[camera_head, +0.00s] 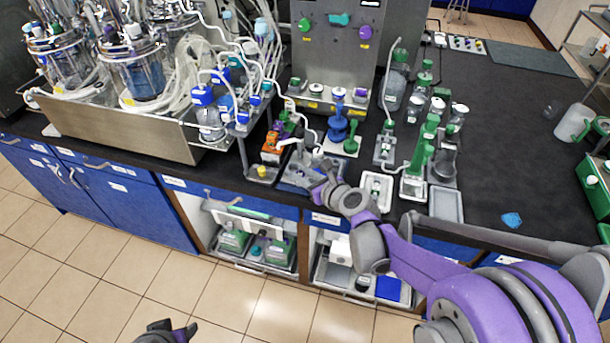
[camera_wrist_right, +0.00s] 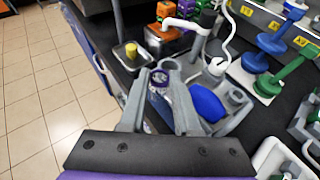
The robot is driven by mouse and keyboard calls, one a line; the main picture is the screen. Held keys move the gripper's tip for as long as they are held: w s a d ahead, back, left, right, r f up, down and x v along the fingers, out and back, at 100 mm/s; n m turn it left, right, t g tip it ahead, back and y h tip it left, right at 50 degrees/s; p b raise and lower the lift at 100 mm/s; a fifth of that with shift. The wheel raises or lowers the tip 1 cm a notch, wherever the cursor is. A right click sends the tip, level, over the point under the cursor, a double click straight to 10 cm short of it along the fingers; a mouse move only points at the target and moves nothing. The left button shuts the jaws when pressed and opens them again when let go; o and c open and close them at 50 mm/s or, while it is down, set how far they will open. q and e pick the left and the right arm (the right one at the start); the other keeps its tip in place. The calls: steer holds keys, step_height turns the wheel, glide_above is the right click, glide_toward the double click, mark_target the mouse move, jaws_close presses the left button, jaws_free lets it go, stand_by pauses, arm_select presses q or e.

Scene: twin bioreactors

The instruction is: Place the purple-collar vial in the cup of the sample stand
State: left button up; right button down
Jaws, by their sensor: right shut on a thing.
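The purple-collar vial (camera_wrist_right: 160,80) is between the fingertips of my right gripper (camera_wrist_right: 161,92), which is shut on it. Grey fingers flank it on both sides. The grey sample stand (camera_wrist_right: 237,98) lies under and around the fingertips in the wrist view, with a blue piece right of the vial. A grey round rim shows just beyond the collar; I cannot tell whether the vial's base is inside a cup. In the head view my right gripper (camera_head: 318,182) is over the stand (camera_head: 292,183) and hides the vial. My left gripper (camera_head: 172,332) is at the bottom edge, far from the bench.
A small tray with a yellow-topped item (camera_wrist_right: 131,52) stands left of the stand. An orange block (camera_head: 271,156) and a white tube are behind it. Blue (camera_head: 337,125) and green (camera_head: 351,140) holders stand to the right. The bench's front edge is close.

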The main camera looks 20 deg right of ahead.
step_height(320, 180, up, 8)
steer(key=m+h+b, duration=0.1)
steer(key=b, duration=0.1)
glide_above(297, 164)
steer(key=s+a, duration=0.1)
steer(key=s, duration=0.3)
steer(key=shift+t, duration=0.3)
steer(key=f, duration=0.6)
steer(key=f+b, duration=0.1)
steer(key=f, duration=0.2)
steer(key=shift+w+f, duration=0.25)
steer(key=shift+f, duration=0.05)
steer(key=shift+f, duration=0.2)
steer(key=c, duration=0.6)
jaws_free()
steer(key=shift+r, duration=0.1)
